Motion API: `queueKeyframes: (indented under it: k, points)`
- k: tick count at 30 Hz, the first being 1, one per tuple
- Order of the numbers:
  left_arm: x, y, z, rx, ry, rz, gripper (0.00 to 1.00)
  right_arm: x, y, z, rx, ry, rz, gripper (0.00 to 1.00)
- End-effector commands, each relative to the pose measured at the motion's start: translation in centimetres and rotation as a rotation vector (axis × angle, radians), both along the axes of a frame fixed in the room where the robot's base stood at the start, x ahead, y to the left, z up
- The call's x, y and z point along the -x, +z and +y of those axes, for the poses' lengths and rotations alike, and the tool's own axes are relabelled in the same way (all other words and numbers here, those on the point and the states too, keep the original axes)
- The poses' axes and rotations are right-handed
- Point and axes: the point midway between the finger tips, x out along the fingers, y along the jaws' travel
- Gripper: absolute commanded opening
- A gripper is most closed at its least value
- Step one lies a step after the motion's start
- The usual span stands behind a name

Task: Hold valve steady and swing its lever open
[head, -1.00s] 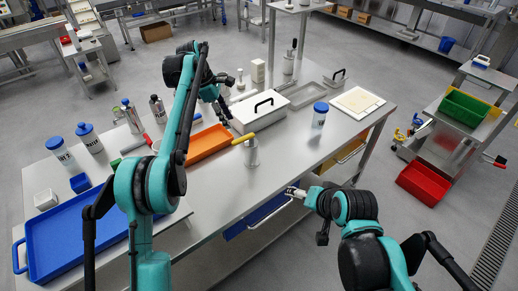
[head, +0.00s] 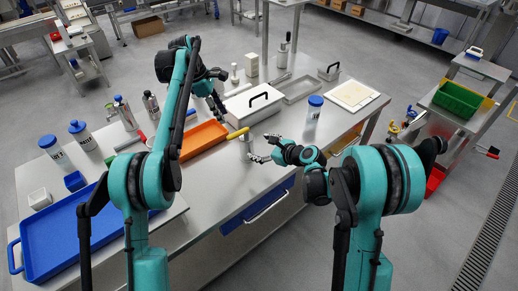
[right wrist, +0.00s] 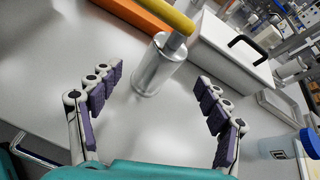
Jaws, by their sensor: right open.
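The valve (head: 246,147) is an upright grey metal cylinder on the steel table, with a yellow lever (head: 238,133) across its top. In the right wrist view the valve body (right wrist: 158,68) stands just beyond the fingertips, roughly centred, and the yellow lever (right wrist: 174,17) points up and left. My right gripper (head: 263,148) is open and empty close to the right of the valve; its spread fingers (right wrist: 157,85) have purple pads. My left gripper (head: 216,101) hangs beyond the valve near the orange tray; its fingers are too small to judge.
An orange tray (head: 203,141) lies left of the valve. A white lidded box (head: 253,105) stands behind it, and a blue-capped jar (head: 313,116) to the right. A blue tray (head: 65,236) fills the near left. The table front by the valve is clear.

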Motion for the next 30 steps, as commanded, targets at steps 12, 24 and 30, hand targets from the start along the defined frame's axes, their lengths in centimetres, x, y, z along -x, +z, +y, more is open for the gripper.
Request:
queueKeyframes:
  k: [12,24,30]
  points:
    - [0.0,0.0,0.0,0.0,0.0,0.0,0.34,-2.8,-3.5,1.3,-0.236,-0.092,0.109,0.77]
    - [0.0,0.0,0.0,0.0,0.0,0.0,0.34,-6.7,-5.6,4.8,-0.234,-0.09,0.108,0.77]
    - [0.0,0.0,0.0,0.0,0.0,0.0,0.34,-7.4,-6.0,5.4,-0.233,-0.091,0.109,0.77]
